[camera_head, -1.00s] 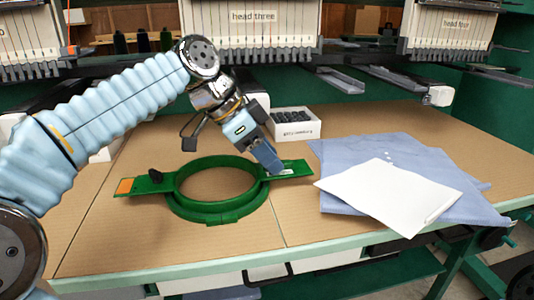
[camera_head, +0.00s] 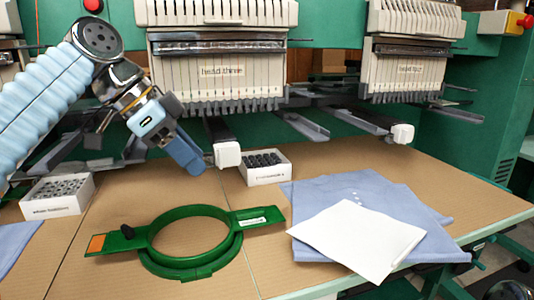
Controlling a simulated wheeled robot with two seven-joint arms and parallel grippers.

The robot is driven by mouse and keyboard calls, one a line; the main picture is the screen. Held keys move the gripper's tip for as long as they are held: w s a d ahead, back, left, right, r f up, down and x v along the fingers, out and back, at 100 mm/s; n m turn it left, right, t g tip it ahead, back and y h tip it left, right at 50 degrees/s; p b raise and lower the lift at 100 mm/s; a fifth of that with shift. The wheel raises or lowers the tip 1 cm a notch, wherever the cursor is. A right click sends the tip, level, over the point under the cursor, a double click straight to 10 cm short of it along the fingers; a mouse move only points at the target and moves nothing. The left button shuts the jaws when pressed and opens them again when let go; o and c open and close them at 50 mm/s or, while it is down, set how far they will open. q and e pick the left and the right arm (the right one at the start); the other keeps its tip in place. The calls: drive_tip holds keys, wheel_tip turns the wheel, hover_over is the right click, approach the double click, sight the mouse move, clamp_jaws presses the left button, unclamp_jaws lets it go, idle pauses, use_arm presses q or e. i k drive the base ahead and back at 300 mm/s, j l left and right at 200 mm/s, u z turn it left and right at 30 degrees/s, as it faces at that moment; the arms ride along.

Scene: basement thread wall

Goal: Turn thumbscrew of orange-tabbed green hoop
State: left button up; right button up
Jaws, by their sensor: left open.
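The green hoop (camera_head: 160,268) lies flat on the brown table, a round ring with an arm on each side. Its left arm ends in an orange tab (camera_head: 97,243). A small black thumbscrew (camera_head: 127,231) stands on that arm, between the tab and the ring. The right arm carries a white label (camera_head: 257,219). My left gripper (camera_head: 188,158) is open and empty, in the air above and behind the hoop, touching nothing that I can make out. My right gripper is not in view.
A white box of dark pieces (camera_head: 265,172) stands behind the hoop's right arm, and another white box (camera_head: 58,197) stands at left. Blue cloth (camera_head: 440,232) with a white sheet (camera_head: 358,238) lies at right. Embroidery heads (camera_head: 215,80) overhang the back. The table in front of the hoop is clear.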

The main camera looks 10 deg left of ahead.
sight(129, 233)
drive_tip(key=k, duration=1.5)
